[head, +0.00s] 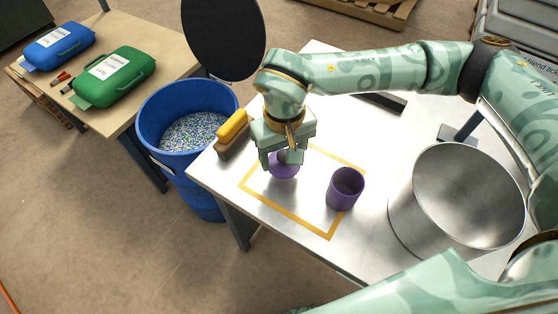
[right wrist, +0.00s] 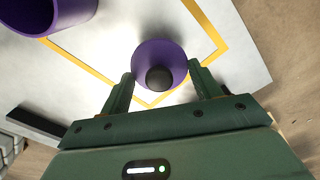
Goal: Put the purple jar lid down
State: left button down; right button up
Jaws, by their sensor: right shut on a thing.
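The purple jar lid (head: 284,171), a round disc with a dark round knob (right wrist: 158,78), is at my right gripper (head: 283,158), inside the yellow outline on the table. In the right wrist view the lid (right wrist: 160,50) sits between the two fingers of the gripper (right wrist: 163,82), which is shut on it. I cannot tell whether the lid touches the table or hangs just above it. The open purple jar (head: 341,199) stands upright to the right of the lid, apart from it. My left gripper is not in view.
A large steel pot (head: 420,225) stands at the table's right. A yellow-handled brush (head: 233,127) lies at the left edge, beside a blue barrel (head: 190,160) of pellets. The yellow outline (head: 285,213) has bare table in front of the lid.

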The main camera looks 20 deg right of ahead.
aim_at(281, 163)
jog(key=shift+w+f, duration=0.2)
jog(key=shift+f, duration=0.05)
jog(key=f+b, duration=0.1)
jog(key=f, duration=0.1)
jog(key=f+b, duration=0.1)
jog(key=f, duration=0.1)
jog(key=shift+w+a, duration=0.1)
jog(key=shift+w, duration=0.1)
jog(key=shift+r, duration=0.2)
jog(key=o, duration=1)
jog(key=shift+f, duration=0.15)
jog(key=shift+c, duration=0.2)
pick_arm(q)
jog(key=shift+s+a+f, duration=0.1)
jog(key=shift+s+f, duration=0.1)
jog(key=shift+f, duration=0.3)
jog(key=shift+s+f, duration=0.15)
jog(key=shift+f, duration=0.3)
pick_arm(e)
notch_tip(281, 163, up, 12)
jog(key=p, duration=0.4)
jog(key=shift+r, duration=0.2)
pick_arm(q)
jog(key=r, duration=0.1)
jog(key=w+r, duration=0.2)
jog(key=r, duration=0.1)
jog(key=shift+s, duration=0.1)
pick_arm(e)
jog(key=shift+f, duration=0.1)
